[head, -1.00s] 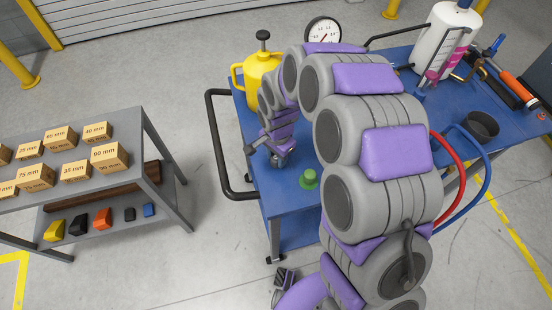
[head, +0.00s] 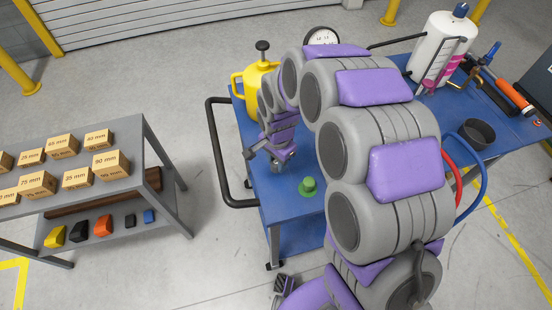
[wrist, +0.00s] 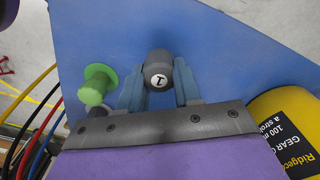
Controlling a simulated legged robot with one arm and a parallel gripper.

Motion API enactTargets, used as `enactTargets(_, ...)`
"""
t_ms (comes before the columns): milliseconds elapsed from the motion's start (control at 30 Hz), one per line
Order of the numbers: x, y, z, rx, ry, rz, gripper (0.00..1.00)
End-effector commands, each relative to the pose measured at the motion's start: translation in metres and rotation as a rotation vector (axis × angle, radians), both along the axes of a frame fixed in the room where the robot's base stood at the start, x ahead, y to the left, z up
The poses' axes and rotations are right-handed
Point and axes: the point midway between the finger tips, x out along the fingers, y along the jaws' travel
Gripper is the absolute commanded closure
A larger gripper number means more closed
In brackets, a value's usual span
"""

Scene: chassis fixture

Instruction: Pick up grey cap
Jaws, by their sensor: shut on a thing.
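The grey cap (wrist: 157,67) is a dark grey, rounded piece with a white round mark on its end. In the wrist view it sits between the two blue-grey fingers of my gripper (wrist: 159,88), which is shut on it. The blue cart top (wrist: 215,45) is behind it; I cannot tell whether the cap still touches it. In the head view my gripper (head: 279,160) is low over the left part of the cart top, and the cap cannot be made out there.
A green knobbed piece (head: 308,187) stands close to my gripper. A yellow can (head: 256,82) and a dial gauge (head: 321,36) stand at the back of the cart. A black handle (head: 217,150) lines its left side. A grey shelf (head: 165,185) with wooden blocks is at left.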

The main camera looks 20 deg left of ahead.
Motion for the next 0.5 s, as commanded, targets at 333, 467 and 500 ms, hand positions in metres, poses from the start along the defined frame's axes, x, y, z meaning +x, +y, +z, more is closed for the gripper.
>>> enactTargets(333,-0.056,-0.032,0.007,-0.005,0.004,0.0,1.0)
enactTargets(467,-0.08,-0.045,0.01,-0.002,0.002,-0.002,1.0)
enactTargets(500,-0.086,-0.049,0.011,-0.004,0.002,-0.002,1.0)
